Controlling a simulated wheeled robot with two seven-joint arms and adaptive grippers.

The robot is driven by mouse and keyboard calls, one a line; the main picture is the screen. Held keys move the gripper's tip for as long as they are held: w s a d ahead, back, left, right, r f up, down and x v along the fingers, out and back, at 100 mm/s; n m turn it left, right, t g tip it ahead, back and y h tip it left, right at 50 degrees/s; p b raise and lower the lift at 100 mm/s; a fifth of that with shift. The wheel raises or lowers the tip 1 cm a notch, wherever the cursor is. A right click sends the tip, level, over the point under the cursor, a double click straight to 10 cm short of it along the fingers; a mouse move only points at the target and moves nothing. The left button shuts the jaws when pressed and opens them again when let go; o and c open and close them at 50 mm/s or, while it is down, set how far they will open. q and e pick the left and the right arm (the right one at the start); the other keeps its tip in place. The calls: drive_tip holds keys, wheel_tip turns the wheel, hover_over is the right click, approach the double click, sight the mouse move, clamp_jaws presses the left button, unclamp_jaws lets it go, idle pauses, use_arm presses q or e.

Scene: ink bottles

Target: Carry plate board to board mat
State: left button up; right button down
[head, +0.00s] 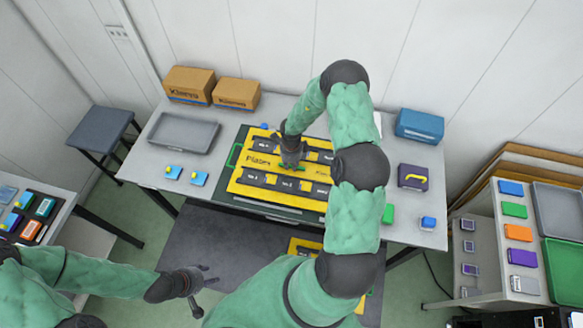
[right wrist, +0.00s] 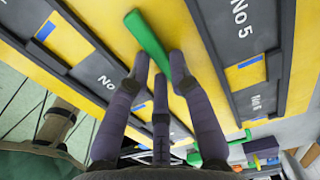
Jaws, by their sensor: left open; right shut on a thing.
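The plate board (head: 262,160) is yellow, with dark numbered slots and the word "Plates". My right gripper (head: 290,163) is over its middle, shut on a green bar handle. The right wrist view shows the fingers (right wrist: 155,75) closed at this green handle (right wrist: 147,40) on the yellow face. The dark board mat (head: 238,145), with a green outline, shows past the board's left edge on the table. The board overlaps it; I cannot tell whether they touch. My right arm hides the board's right part. My left gripper (head: 203,288) is open and empty at lower left, away from the board.
On the table (head: 150,178) are a grey tray (head: 184,133), two cardboard boxes (head: 190,85), a blue box (head: 419,126) and a purple block (head: 413,177). Another yellow board (head: 303,246) lies lower, partly hidden. A side table stands left, and shelving with trays stands right.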

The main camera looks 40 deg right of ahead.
sight(291, 166)
drive_tip(key=shift+w+d+f, duration=0.1)
drive_tip(key=shift+d+f, duration=0.1)
drive_tip(key=shift+f, duration=1.55)
drive_tip(key=shift+f, duration=0.2)
drive_tip(key=c, duration=1.1)
unclamp_jaws()
drive_tip(key=shift+r, duration=0.1)
